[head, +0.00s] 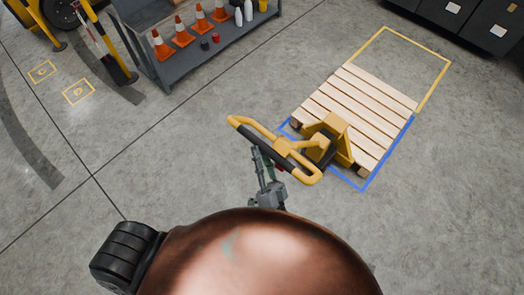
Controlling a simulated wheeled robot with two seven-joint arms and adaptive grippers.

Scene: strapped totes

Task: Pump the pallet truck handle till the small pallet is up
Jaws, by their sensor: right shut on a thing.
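The yellow pallet truck handle (302,170) is a loop with dark grips, leaning from the truck's yellow body (335,132) toward me. My right gripper (258,152) is shut on the handle at its near side, partly hidden by the handle. The small pallet (360,100) has pale wooden slats and sits behind the truck body. The forks are hidden under it. I cannot tell from this angle whether the pallet is clear of the floor. My left gripper is out of view.
A blue floor outline (397,146) surrounds the near part of the pallet, and a yellow outline (433,87) lies beyond it. A grey cart (176,70) with several orange cones stands at the upper left. Dark cabinets (460,22) stand upper right.

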